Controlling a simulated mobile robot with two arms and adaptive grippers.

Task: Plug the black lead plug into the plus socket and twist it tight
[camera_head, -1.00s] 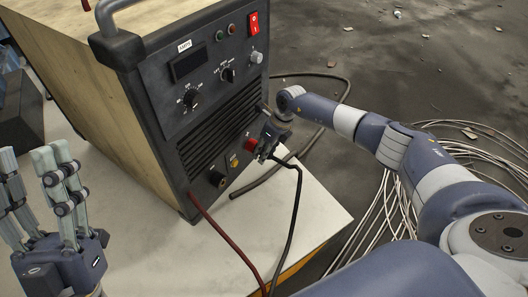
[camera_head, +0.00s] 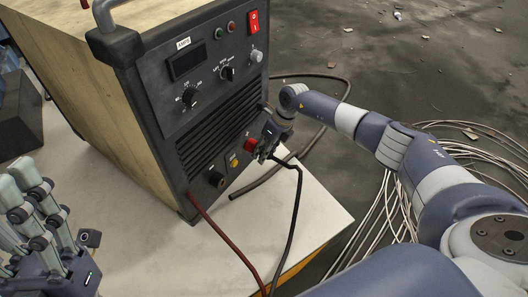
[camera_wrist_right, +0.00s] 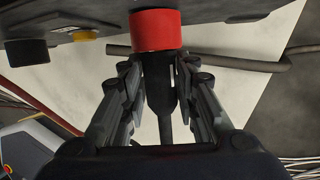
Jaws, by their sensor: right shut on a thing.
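The black lead plug (camera_wrist_right: 158,85) is between the fingers of my right gripper (camera_wrist_right: 160,88), which is shut on it. In the right wrist view its front end meets the red plus socket (camera_wrist_right: 155,30); how deep it sits is hidden. In the head view my right gripper (camera_head: 266,147) is at the red socket (camera_head: 250,145) on the machine's lower right front. The black lead (camera_head: 295,205) hangs from the plug and runs down over the table. My left gripper (camera_head: 40,215) is at the lower left, away from the machine, its fingers apart and empty.
The welding machine (camera_head: 190,120) stands on a white table (camera_head: 310,205). A black socket (camera_head: 216,178) and a yellow knob (camera_head: 233,161) sit beside the red socket. A red cable (camera_head: 225,240) leaves the machine's lower front. Coiled cables (camera_head: 470,145) lie on the floor at right.

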